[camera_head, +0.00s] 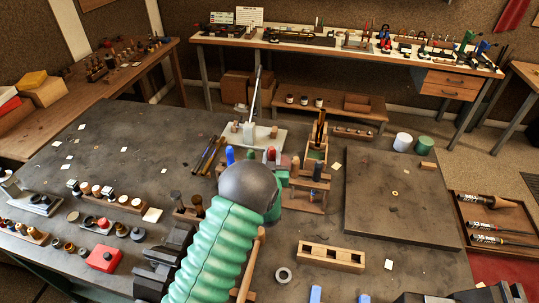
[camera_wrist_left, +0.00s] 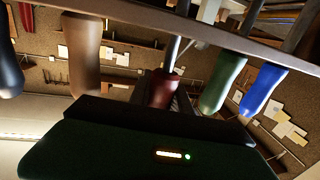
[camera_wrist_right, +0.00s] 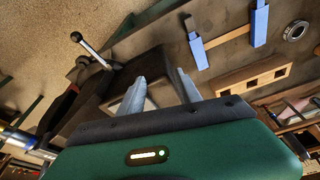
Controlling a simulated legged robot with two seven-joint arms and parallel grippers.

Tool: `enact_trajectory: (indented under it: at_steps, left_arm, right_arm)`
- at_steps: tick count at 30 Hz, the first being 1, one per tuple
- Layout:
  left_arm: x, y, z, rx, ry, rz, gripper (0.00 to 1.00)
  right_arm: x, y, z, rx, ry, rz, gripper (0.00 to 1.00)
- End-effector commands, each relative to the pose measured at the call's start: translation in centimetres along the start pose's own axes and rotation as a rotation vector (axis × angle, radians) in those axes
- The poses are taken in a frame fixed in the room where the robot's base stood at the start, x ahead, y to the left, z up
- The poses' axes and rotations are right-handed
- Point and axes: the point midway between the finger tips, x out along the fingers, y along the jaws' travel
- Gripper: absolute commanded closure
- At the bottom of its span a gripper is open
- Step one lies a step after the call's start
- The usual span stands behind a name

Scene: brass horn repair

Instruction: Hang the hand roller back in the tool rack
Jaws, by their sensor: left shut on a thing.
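My left gripper (camera_wrist_left: 166,98) is shut on a dark red handle (camera_wrist_left: 164,88), which I take to be the hand roller. A metal shaft rises from this handle toward the rack's bar; whether it is seated in a slot I cannot tell. The wooden tool rack (camera_wrist_left: 230,35) runs across the top of the left wrist view. In the head view the rack (camera_head: 303,187) stands mid-table, and my left arm's dark joint hides the left gripper. My right gripper (camera_wrist_right: 162,85) is open, with nothing between its fingers, and lies outside the head view.
In the left wrist view, a tan handle (camera_wrist_left: 82,50), a green handle (camera_wrist_left: 223,85) and a blue handle (camera_wrist_left: 263,90) hang close beside the held one. A holed wooden block (camera_head: 331,256) and a metal ring (camera_head: 283,275) lie nearer. The dark board (camera_head: 400,200) at right is mostly clear.

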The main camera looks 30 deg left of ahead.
Motion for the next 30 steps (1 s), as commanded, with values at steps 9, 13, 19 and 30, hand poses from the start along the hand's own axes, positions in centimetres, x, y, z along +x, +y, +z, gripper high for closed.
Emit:
enact_trajectory:
  at_steps: [9, 13, 19, 30]
  left_arm:
    - [0.04, -0.18, -0.20, -0.003, 0.004, 0.000, 1.00]
    - [0.04, -0.17, -0.23, -0.003, 0.004, 0.000, 1.00]
    - [0.10, 0.10, -0.48, 0.002, -0.014, 0.003, 1.00]
    - [0.13, 0.37, -0.42, 0.008, -0.044, 0.009, 1.00]
  right_arm:
    - [0.45, -0.06, 1.01, -0.004, -0.027, -0.001, 0.64]
    - [0.43, -0.05, 1.02, -0.003, -0.028, 0.000, 0.64]
    - [-0.05, -0.05, 0.95, -0.003, -0.030, -0.001, 0.64]
    - [-0.45, -0.03, 1.01, 0.000, -0.034, 0.000, 0.64]
